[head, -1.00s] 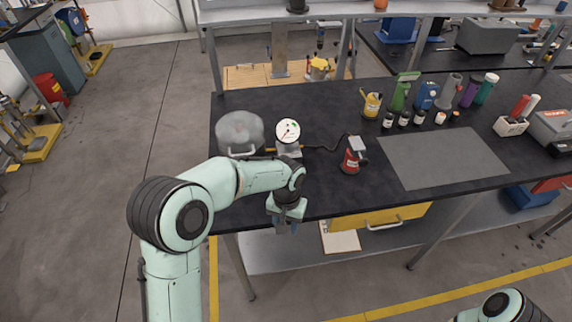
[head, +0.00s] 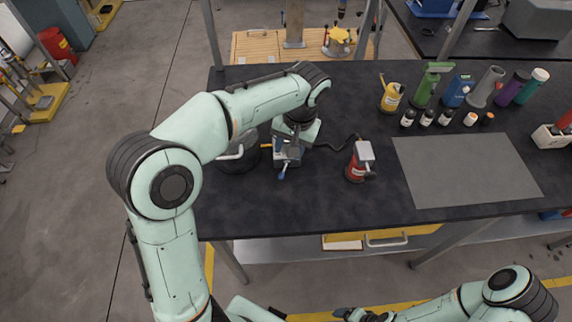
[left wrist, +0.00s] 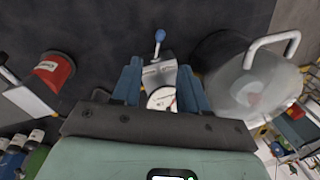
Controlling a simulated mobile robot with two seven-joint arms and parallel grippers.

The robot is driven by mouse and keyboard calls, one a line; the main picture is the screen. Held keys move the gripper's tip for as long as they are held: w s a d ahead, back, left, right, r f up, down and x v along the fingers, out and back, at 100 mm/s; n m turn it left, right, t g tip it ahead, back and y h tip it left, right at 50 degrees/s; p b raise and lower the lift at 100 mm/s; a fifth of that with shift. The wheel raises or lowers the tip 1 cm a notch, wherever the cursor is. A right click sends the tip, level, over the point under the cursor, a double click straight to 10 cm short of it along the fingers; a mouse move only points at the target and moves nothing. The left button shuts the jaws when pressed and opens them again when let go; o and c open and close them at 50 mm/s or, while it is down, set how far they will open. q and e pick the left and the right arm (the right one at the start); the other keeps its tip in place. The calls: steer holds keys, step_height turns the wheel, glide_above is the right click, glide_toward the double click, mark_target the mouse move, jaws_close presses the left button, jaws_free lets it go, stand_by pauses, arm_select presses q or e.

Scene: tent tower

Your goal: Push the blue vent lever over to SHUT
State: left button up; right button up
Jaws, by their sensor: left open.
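The blue-knobbed vent lever (head: 283,173) sticks out from its metal block toward the table's front edge. In the left wrist view its blue knob (left wrist: 160,35) is beyond my fingertips, on a thin shaft from the metal block (left wrist: 160,73). The white gauge dial (left wrist: 161,98) shows between the fingers. My left gripper (head: 290,155) points down over the block, open, with its blue fingers (left wrist: 160,78) on either side in the wrist view; contact cannot be told. No SHUT mark is readable. My right arm is low at right; its gripper (head: 347,313) is partly cut off.
A clear domed chamber (left wrist: 245,82) stands beside the block, partly behind my left arm in the head view. A red pump (head: 358,163) with a black hose stands to the right. The tabletop in front is clear.

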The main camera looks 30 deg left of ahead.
mark_target(282, 173)
arm_select(q)
steer(key=f, duration=0.3)
steer(key=a+f, duration=0.1)
steer(key=f, duration=0.2)
steer(key=f+b, duration=0.1)
steer(key=f, duration=0.3)
steer(key=shift+s+a, duration=0.15)
steer(key=shift+a, duration=0.2)
steer(key=shift+f, duration=0.7)
arm_select(e)
steer(key=shift+s+f, duration=0.55)
steer(key=shift+f, duration=0.3)
